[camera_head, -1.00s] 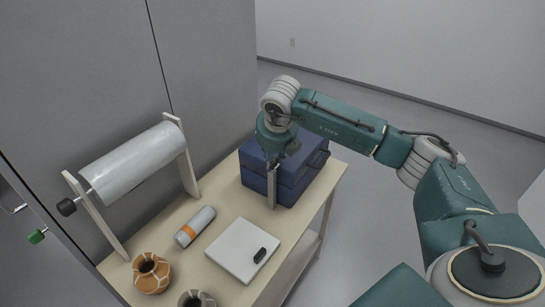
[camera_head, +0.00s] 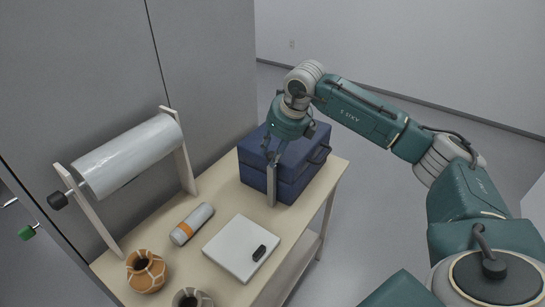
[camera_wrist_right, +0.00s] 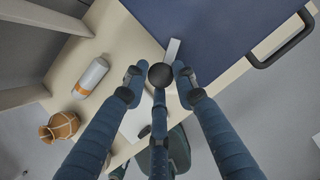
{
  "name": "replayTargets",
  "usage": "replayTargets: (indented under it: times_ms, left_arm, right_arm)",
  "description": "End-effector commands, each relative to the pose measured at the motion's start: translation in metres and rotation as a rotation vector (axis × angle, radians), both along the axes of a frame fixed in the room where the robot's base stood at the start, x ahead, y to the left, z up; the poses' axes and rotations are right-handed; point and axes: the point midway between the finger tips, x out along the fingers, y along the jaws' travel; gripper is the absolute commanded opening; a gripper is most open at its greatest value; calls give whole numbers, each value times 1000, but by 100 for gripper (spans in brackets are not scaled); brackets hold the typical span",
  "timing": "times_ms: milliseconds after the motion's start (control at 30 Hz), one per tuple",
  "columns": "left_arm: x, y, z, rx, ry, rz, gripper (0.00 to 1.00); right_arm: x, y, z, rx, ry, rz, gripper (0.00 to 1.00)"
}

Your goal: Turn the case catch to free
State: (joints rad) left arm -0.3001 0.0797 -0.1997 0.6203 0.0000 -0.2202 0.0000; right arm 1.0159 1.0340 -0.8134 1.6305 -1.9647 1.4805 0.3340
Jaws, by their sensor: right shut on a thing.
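The blue case (camera_head: 312,158) stands closed at the far right end of the table. Its catch, a long grey bar (camera_head: 271,187), stands upright at the case's front face. My right gripper (camera_head: 272,157) is at the bar's upper end, its fingers drawn in and shut on it. In the right wrist view, the fingertips (camera_wrist_right: 160,76) come close together beside the grey bar (camera_wrist_right: 172,49), with the blue case (camera_wrist_right: 215,25) beyond. The exact finger contact is partly hidden. My left gripper is not in view.
The wooden table (camera_head: 225,195) also holds a white box (camera_head: 235,245) with a black piece on it, a grey tube with an orange band (camera_head: 192,223), a brown patterned pot (camera_head: 146,270) and a second pot (camera_head: 190,298). A film roll (camera_head: 130,158) stands at the left.

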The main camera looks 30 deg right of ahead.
Motion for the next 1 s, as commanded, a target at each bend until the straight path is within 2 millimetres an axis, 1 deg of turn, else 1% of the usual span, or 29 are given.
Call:
replayTargets:
  times_ms: [33,333,800,1000]
  left_arm:
    - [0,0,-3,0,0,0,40]
    - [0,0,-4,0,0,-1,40]
    - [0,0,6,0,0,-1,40]
    - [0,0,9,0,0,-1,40]
  right_arm:
    - [6,-6,7,-4,-27,33,1]
    - [7,-8,9,-5,-25,316,1]
    - [9,-8,10,-3,-23,752,1]
    - [10,-7,10,-3,-24,902,1]
